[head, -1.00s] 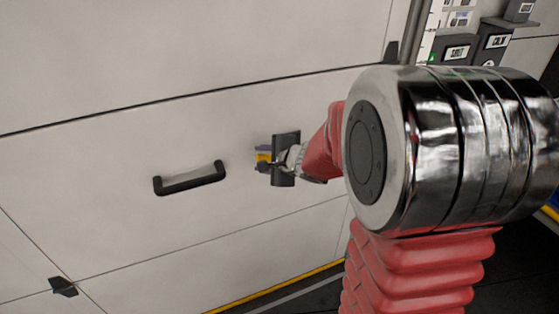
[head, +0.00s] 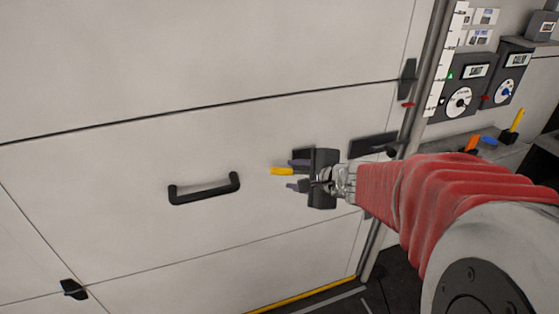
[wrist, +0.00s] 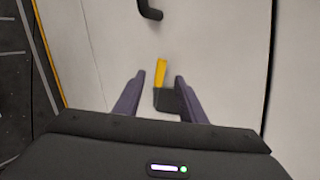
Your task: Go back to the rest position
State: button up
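My gripper (head: 288,174) is in front of the white panelled door in the head view. Its two purple fingers are spread apart with nothing held between them. The wrist view also shows my gripper (wrist: 158,78) open. A yellow lever (wrist: 160,74) on a dark square plate (wrist: 172,100) shows between and beyond the fingers. The lever (head: 281,171) points left in the head view, and my gripper partly hides its plate. I cannot tell the exact gap between fingers and lever. My red-sleeved arm reaches in from the lower right.
A black bar handle (head: 204,190) is on the door left of my gripper. A dark flat piece (head: 372,146) and a vertical pole (head: 423,80) stand to the right. Dial boxes (head: 460,98) and a shelf with coloured tools (head: 489,140) are farther right.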

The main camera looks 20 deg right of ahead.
jog(key=shift+s+r, duration=0.25)
jog(key=shift+s, duration=0.1)
jog(key=s+a+f+n+g+y, duration=0.1)
jog(key=s+a+f+n+g, duration=0.3)
jog(key=s+a+n+g, duration=0.55)
jog(key=s+a+r+n+t+h, duration=0.1)
jog(key=s+r+n+t+h, duration=0.2)
jog(key=s+n, duration=0.7)
notch_tip(320, 180, up, 2)
jog(key=shift+s+r+n+t, duration=0.25)
jog(key=shift+n+t, duration=0.1)
jog(key=shift+n, duration=0.1)
dwell(1.9)
